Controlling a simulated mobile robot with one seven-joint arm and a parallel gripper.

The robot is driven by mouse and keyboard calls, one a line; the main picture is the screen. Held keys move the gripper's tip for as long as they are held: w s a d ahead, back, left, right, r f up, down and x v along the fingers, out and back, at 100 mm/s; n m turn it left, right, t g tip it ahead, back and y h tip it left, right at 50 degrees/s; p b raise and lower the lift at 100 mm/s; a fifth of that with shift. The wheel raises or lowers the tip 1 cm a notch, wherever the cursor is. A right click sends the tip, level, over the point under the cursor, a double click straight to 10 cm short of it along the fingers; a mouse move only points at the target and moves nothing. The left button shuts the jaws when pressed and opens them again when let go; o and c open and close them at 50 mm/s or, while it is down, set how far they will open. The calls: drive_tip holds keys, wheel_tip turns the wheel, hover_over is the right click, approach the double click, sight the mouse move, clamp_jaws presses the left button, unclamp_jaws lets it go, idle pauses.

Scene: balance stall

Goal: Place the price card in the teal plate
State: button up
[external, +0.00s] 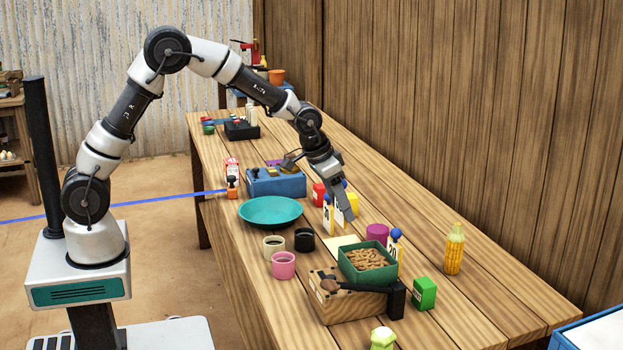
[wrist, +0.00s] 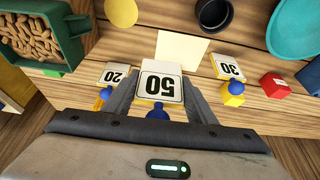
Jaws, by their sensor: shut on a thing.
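My gripper (external: 347,213) is shut on the white price card marked 50 (wrist: 160,88), which has a yellow edge and a blue knob. The card sits between the two fingers in the wrist view; I cannot tell whether it is clear of the table. The teal plate (external: 271,211) lies to the left of my gripper in the external view and looks empty. Its edge also shows at the top right of the wrist view (wrist: 292,35). Two similar price cards stand on either side, marked 20 (wrist: 113,73) and 30 (wrist: 227,66).
A black cup (external: 304,240), a cream cup (external: 274,246) and a pink cup (external: 284,265) stand near the plate. A cream sheet (wrist: 181,50) lies beyond the held card. A green tray of peanuts (external: 345,258), a blue box (external: 277,184) and a corn-shaped thing (external: 454,250) are around.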

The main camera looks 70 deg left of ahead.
drive_tip(key=s+a+n, duration=0.2)
drive_tip(key=s+a, duration=0.2)
drive_tip(key=a, duration=0.9)
drive_tip(key=n+y+b, duration=0.1)
drive_tip(key=n+y, duration=0.1)
hover_over(271, 219)
wheel_tip(271, 219, down, 5)
drive_tip(key=shift+f, duration=0.1)
drive_tip(key=shift+f+b, duration=0.5)
drive_tip(key=shift+f, duration=1.6)
drive_tip(key=shift+f, duration=0.2)
drive_tip(key=o, duration=1)
drive_tip(key=shift+o, duration=0.2)
drive_tip(key=shift+r, duration=0.1)
